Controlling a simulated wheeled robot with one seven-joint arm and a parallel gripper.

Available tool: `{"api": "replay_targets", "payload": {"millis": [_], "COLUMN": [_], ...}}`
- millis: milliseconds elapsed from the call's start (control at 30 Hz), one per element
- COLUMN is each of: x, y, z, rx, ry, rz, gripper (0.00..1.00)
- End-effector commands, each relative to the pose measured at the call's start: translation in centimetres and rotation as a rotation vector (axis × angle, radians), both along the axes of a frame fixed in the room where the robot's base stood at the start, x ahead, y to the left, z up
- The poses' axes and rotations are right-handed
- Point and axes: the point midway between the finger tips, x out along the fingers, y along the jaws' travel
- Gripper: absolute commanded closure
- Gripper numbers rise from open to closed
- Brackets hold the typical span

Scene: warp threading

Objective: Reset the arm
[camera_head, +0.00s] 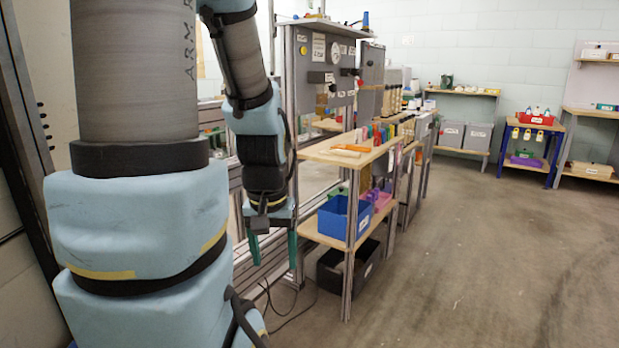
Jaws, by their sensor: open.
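My arm fills the left of the head view, with pale blue and grey links hanging down. My gripper (273,246) points downward at the end of the arm, left of the shelf unit. Its two green fingers are apart and nothing shows between them. The gripper hangs in front of a metal frame (243,262), and I cannot tell how far it is from that frame.
A wooden shelf unit (340,156) to the right of my gripper holds an orange tool (353,147), a blue bin (334,222) and a black bin (330,275). Cables (287,312) lie on the floor. The floor (470,260) at right is clear. Benches (533,125) stand at the back.

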Motion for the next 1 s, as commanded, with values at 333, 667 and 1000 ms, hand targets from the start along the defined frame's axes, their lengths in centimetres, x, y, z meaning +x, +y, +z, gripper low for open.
{"api": "replay_targets", "payload": {"millis": [333,667,1000], "x": [0.0,0.0,0.0], "y": [0.0,0.0,0.0], "z": [12.4,18.8,19.0], "rx": [0.000,0.000,0.000], "ry": [-0.001,0.000,-0.001], "rz": [0.001,0.002,0.002], "gripper": [0.27,0.27,0.27]}}
